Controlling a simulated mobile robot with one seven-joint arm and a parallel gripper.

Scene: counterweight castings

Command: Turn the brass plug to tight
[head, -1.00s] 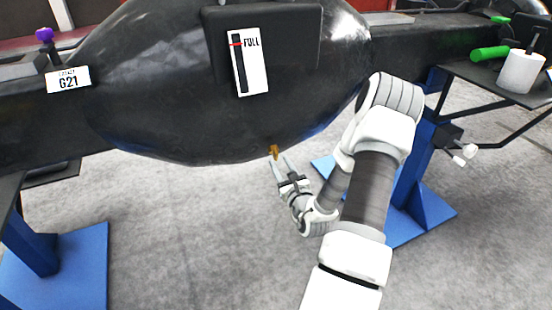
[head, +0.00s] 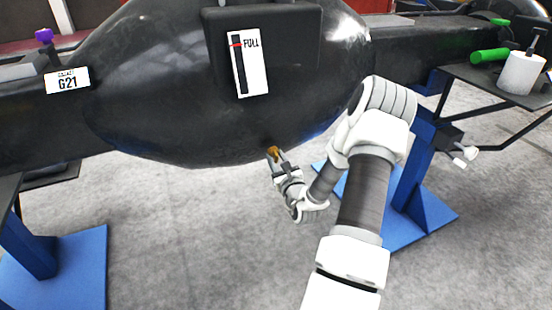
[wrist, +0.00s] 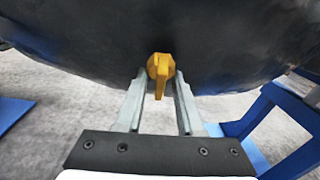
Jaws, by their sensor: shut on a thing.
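The brass plug (head: 272,150) sits at the underside of the large black rounded casting (head: 180,110). In the wrist view the plug (wrist: 160,66) shows a round body with a flat tab pointing down toward me. My gripper (head: 275,155) is at the plug, coming from below and to the right. In the wrist view its two grey fingers (wrist: 159,84) lie on either side of the plug, shut on it. Any mark showing how tight the plug is cannot be seen.
A white gauge plate (head: 251,62) with a red mark near "FULL" is on the casting's face. Blue stands (head: 415,200) hold the casting. A side shelf (head: 490,80) carries a white roll (head: 521,72). The floor below is clear.

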